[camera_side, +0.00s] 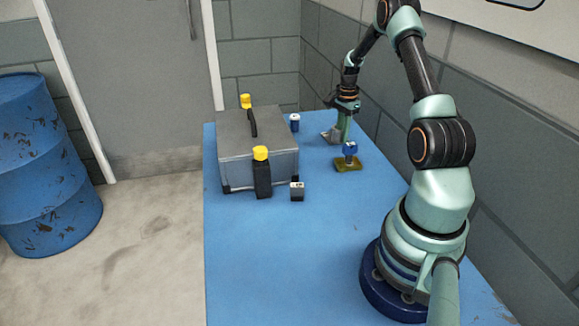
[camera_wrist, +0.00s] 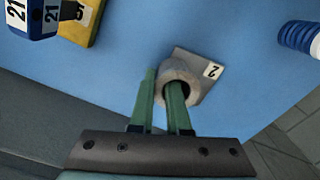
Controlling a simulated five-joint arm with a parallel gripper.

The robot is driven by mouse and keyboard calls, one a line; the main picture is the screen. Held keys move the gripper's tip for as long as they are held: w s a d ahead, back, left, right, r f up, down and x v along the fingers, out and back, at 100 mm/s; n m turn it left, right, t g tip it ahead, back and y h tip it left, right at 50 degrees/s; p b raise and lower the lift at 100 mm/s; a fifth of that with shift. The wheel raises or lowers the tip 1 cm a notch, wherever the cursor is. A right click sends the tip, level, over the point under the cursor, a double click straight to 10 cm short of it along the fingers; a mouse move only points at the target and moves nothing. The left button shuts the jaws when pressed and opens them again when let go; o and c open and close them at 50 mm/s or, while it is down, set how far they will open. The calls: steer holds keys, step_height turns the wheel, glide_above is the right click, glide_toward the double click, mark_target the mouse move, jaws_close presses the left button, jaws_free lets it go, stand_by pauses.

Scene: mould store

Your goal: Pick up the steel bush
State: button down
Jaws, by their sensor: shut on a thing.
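The steel bush (camera_wrist: 184,73) is a short grey ring at the middle of the wrist view, by a grey plate with a white label reading 2 (camera_wrist: 212,71). In the side view the grey pieces (camera_side: 329,134) are small, beside my gripper (camera_side: 340,135). In the wrist view my gripper (camera_wrist: 162,84) has its green fingers shut on the bush's wall, one finger in the bore and the other outside it. I cannot tell whether the bush touches the plate. The bush's underside is hidden.
A blue-and-white cylinder (camera_side: 294,123) is left of my gripper. A grey case (camera_side: 245,150), a black yellow-capped bottle (camera_side: 262,177) and a small block (camera_side: 297,192) stand further left. The blue table's front (camera_side: 290,260) is clear.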

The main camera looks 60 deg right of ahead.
steer(key=shift+w+d+r, duration=0.9)
steer(key=shift+r, duration=9.15)
step_height(320, 180, down, 20)
steer(key=shift+w+d+r, duration=0.1)
steer(key=shift+d, duration=0.05)
steer(key=c, duration=0.9)
jaws_free()
steer(key=shift+f, duration=0.2)
